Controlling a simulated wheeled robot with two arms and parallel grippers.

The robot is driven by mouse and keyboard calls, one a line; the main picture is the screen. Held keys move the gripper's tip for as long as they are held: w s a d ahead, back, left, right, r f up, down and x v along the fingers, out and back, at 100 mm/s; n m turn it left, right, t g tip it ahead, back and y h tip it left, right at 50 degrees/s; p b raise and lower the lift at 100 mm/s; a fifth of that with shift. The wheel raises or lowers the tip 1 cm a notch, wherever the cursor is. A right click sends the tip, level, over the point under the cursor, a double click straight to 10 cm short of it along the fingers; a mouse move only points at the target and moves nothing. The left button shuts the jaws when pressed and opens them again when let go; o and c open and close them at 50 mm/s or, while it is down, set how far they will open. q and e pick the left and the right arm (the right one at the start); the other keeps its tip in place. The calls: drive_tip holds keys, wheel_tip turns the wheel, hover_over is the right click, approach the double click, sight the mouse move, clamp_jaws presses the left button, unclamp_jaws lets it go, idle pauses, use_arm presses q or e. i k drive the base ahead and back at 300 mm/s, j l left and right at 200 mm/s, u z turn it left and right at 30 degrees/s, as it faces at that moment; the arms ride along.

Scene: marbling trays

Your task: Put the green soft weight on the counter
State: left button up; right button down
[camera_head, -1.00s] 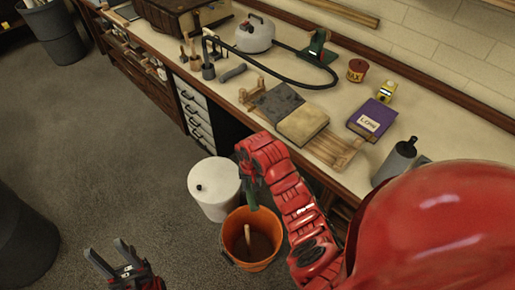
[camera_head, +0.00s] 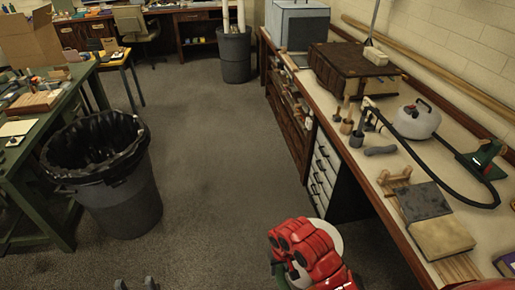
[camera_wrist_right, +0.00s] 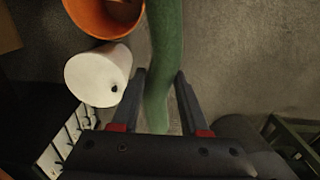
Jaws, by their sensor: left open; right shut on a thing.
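The green soft weight (camera_wrist_right: 165,60) is a long, limp-looking green piece between the fingers of my right gripper (camera_wrist_right: 160,76) in the right wrist view. The gripper is shut on it, and the weight hangs over the floor. In the head view only a little green (camera_head: 292,269) shows beside my red right arm, low in the picture. The counter (camera_head: 440,155) runs along the right side, to the right of this arm. My left gripper (camera_head: 136,285) is at the bottom edge, with only its open fingertips showing.
A white cylinder (camera_wrist_right: 92,78) and an orange bucket (camera_wrist_right: 112,22) stand on the floor near the right gripper. The counter holds a kettle-like vessel (camera_head: 415,122), a black hose, a grey slab (camera_head: 424,201) and a brown case (camera_head: 345,68). A lined bin (camera_head: 130,205) stands left; the middle floor is clear.

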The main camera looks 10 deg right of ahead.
sight(384, 164)
drive_tip(key=i+j, duration=0.1)
drive_tip(key=i, duration=3.75)
drive_tip(key=i+z, duration=0.15)
drive_tip(key=z, duration=0.3)
drive_tip(key=i+z, duration=0.15)
drive_tip(key=z, duration=0.3)
drive_tip(key=i+z, duration=0.1)
drive_tip(key=z, duration=0.35)
drive_tip(key=i+j+z, duration=0.1)
drive_tip(key=z, duration=0.35)
drive_tip(key=j, duration=0.1)
